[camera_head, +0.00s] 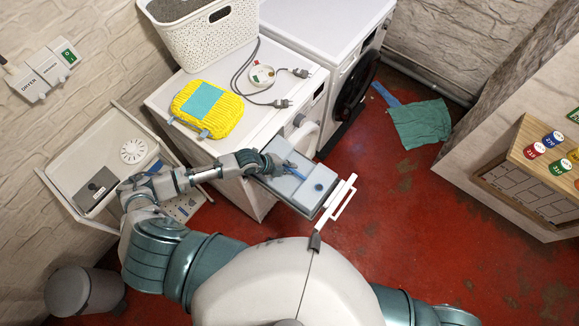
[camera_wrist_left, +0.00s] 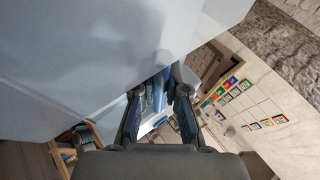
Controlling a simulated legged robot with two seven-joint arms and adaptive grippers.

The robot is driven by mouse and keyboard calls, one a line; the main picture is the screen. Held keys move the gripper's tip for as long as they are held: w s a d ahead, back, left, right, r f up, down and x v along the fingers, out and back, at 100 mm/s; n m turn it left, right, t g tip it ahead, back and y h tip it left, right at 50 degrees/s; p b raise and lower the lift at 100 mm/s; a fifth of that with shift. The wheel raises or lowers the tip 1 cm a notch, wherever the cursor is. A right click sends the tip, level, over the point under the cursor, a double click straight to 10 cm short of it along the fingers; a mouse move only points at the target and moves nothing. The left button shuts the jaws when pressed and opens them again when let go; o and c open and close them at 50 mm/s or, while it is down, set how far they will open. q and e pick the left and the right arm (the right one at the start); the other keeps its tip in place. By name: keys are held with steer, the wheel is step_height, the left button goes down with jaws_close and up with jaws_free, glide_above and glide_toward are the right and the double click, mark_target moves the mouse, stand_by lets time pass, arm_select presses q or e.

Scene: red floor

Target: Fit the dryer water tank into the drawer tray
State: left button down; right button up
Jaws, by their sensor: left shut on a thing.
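The pale grey-blue water tank (camera_head: 313,180) lies over the drawer tray, in front of the white dryer (camera_head: 240,120). The dark rim of the drawer tray (camera_head: 289,202) shows along the tank's near edge, and its white front with a handle (camera_head: 341,197) sticks out. I cannot tell how deep the tank sits. My left gripper (camera_head: 281,165) is at the tank's dryer-side end, shut on a blue part of it. In the left wrist view, the fingers (camera_wrist_left: 160,92) close around something blue, partly hidden. My right gripper is out of view.
A yellow bundle (camera_head: 207,108), a black cable with plugs (camera_head: 262,98) and a white basket (camera_head: 213,35) are on top of the machines. A second machine with a dark round door (camera_head: 354,92) stands beyond. A green cloth (camera_head: 420,123) lies on the red floor.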

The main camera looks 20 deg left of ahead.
arm_select(q)
steer(key=shift+f, duration=0.25)
steer(key=c, duration=1.1)
jaws_free()
steer(key=v, duration=1.2)
